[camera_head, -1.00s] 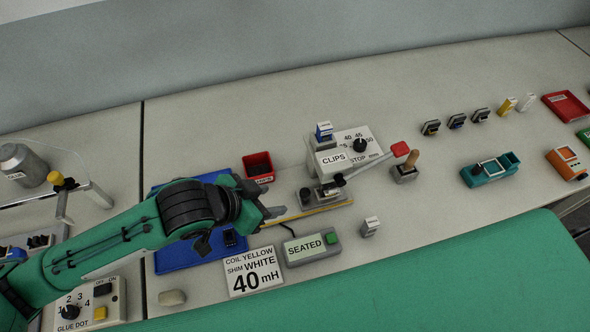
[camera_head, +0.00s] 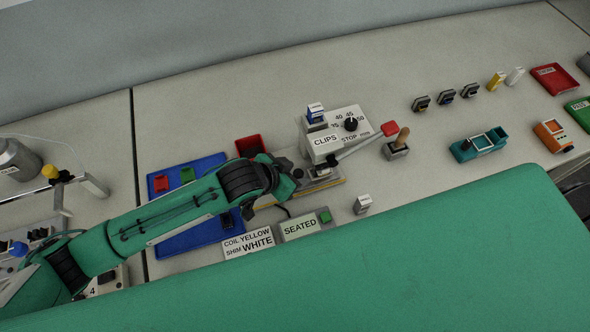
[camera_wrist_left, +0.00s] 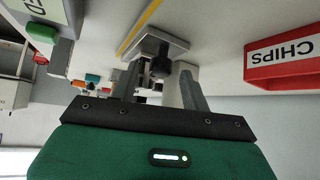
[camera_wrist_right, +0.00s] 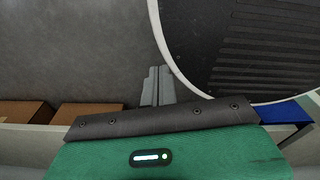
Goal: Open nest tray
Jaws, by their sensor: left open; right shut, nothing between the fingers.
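My right gripper (camera_wrist_right: 157,85) is shut and empty, away from the fixture.
A red CHIPS bin (camera_wrist_left: 285,60) stands close beside the left gripper. A red-tipped lever (camera_head: 389,129) extends right of the fixture. A blue tray (camera_head: 205,165) lies under the left arm. A SEATED box (camera_head: 300,227) is in front. A large green surface covers the foreground.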

